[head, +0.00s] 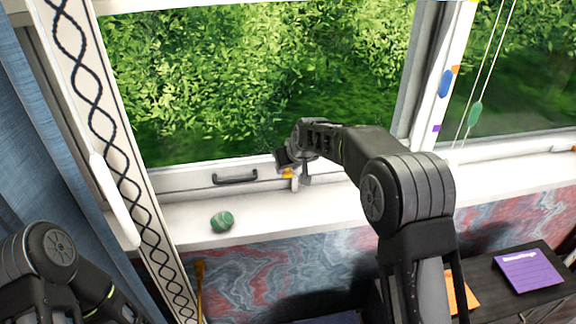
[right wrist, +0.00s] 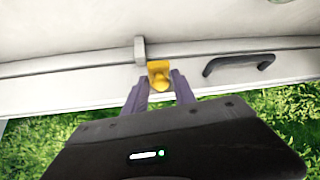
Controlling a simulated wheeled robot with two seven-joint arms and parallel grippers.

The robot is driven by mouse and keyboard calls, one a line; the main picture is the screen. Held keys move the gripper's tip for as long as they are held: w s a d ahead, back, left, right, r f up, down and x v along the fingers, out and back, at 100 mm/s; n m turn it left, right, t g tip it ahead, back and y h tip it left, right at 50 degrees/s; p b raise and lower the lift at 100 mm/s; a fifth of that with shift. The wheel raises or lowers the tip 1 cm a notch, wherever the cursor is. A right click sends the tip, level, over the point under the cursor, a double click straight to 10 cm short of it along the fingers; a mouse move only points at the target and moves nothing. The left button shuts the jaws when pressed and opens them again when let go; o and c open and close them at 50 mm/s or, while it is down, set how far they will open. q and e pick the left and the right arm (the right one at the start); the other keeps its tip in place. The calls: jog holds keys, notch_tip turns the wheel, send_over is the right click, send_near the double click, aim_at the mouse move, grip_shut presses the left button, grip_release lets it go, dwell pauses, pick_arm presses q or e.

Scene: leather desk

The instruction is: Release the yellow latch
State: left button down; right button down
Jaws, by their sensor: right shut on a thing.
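The yellow latch (head: 288,173) is on the lower window frame, right of the dark handle (head: 234,177), mostly hidden by my right gripper in the head view. In the right wrist view the yellow latch (right wrist: 158,71) shows next to a small grey block (right wrist: 140,50) on the frame. My right gripper (head: 290,163) is at the latch. In the right wrist view its two fingers (right wrist: 160,84) stand on either side of the latch, shut on it. My left arm shows at the lower left in the head view, but its gripper is not visible.
A green striped ball (head: 222,221) rests on the white sill (head: 350,205) left of my right gripper. A blue curtain (head: 30,130) hangs at the left. A dark shelf (head: 490,285) with a purple card (head: 528,271) is at the lower right. Cords hang at the right.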

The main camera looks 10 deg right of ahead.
jog(key=c, duration=1.3)
grip_release()
jog(key=shift+r, duration=0.1)
jog(key=b+v, duration=0.2)
jog(key=v, duration=0.5)
jog(key=shift+s+r, duration=0.15)
jog(key=shift+s, duration=0.05)
